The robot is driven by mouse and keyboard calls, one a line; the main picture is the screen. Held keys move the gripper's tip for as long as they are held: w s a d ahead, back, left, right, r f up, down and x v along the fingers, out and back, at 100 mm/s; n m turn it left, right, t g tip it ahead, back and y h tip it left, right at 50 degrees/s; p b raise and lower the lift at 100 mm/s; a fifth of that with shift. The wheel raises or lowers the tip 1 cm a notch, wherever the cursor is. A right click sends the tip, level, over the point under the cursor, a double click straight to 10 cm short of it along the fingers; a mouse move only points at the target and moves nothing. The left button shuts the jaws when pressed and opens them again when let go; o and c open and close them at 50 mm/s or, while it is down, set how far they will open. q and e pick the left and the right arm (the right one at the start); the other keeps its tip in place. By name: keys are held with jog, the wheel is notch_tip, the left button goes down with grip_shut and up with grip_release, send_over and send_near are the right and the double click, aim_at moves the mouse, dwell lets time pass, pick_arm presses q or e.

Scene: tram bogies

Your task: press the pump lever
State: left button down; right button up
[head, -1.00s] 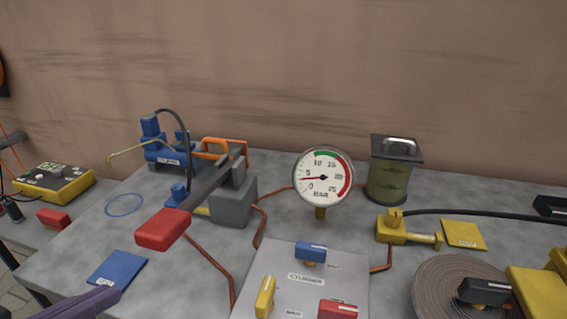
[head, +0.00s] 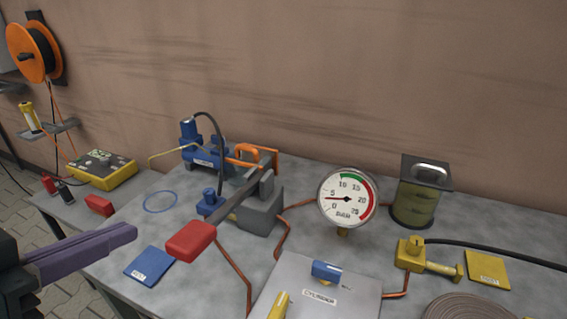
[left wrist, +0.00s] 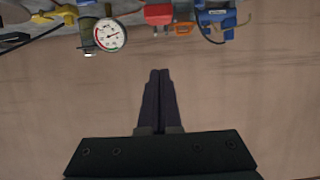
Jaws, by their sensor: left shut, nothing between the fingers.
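The pump lever (head: 224,219) is a grey bar with a red block grip (head: 191,241) at its near end. It slopes up to the grey pump body (head: 262,210) on the table. My left gripper (head: 130,233) comes in from the left in the head view, its purple fingers together and empty. It is left of the red grip and apart from it, over the front left of the table. In the left wrist view the shut fingers (left wrist: 159,75) point toward the wall, and the red grip (left wrist: 158,14) shows at the top edge. My right gripper is not in view.
A pressure gauge (head: 347,197) stands right of the pump, its needle low. A blue cylinder unit (head: 208,155) with a black hose is behind. A blue pad (head: 149,266) lies beside the gripper. A grey valve panel (head: 345,303), a yellow fitting (head: 410,255) and a reservoir (head: 416,205) are to the right.

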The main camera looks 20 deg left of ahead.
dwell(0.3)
pick_arm(q)
jog(key=b, duration=0.1)
send_over(182, 244)
notch_tip(182, 244, down, 3)
jog(key=shift+w+f, duration=0.15)
jog(key=shift+f, duration=0.05)
jog(key=shift+f+b, duration=0.8)
jog(key=shift+f, duration=1.35)
